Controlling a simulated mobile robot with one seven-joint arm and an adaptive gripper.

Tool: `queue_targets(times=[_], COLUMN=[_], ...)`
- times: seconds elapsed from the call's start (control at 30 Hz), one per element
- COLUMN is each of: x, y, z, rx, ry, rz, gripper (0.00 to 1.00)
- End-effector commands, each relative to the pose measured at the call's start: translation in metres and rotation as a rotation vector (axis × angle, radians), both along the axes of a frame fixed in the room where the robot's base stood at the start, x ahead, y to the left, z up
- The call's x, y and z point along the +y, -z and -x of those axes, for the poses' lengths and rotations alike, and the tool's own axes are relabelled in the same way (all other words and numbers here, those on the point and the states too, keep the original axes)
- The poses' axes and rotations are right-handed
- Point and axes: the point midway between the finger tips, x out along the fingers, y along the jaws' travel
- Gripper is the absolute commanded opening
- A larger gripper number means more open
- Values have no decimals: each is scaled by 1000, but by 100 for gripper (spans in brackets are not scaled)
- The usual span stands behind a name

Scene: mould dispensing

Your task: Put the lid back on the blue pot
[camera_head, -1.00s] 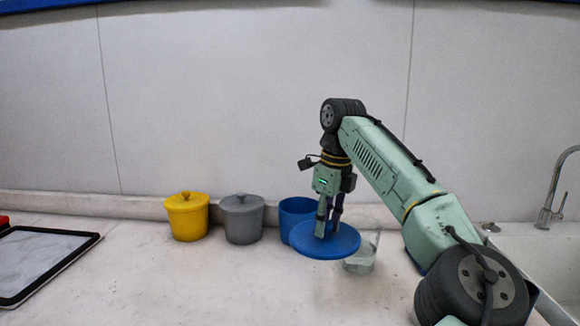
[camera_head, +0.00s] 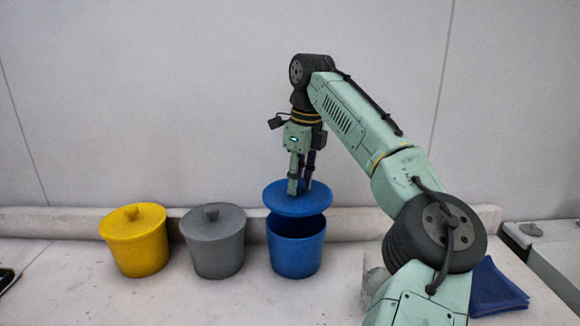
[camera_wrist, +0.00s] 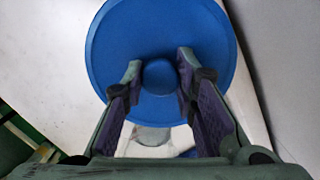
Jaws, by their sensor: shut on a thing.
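The blue lid (camera_head: 283,205) is held above the blue pot (camera_head: 296,252), with a gap between them in the head view. The pot stands upright and open on the counter by the wall. My gripper (camera_head: 301,187) is shut on the knob of the lid. In the wrist view my gripper (camera_wrist: 158,75) has its two fingers on either side of the round knob, and the lid (camera_wrist: 120,35) fills the upper middle. The lid looks roughly level. The pot is hidden behind the lid in the wrist view.
A grey lidded pot (camera_head: 215,245) stands just left of the blue pot, and a yellow lidded pot (camera_head: 138,245) stands further left. A clear vessel (camera_head: 374,279) is partly hidden by my arm at right. A blue cloth (camera_head: 496,288) lies beyond it. The front counter (camera_head: 250,305) is clear.

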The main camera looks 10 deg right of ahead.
Motion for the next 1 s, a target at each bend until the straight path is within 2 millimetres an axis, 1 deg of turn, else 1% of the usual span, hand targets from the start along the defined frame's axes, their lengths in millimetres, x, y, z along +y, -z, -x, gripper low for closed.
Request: queue_targets(times=[0.17, 0.33, 0.8, 1.0], x=[0, 0, 0, 0], y=[2, 9, 53, 63], z=[0, 0, 1, 0], rx=[-1, -1, 1, -1], ry=[0, 0, -1, 0], rz=[1, 1, -2, -1], gripper=[0, 0, 0, 0])
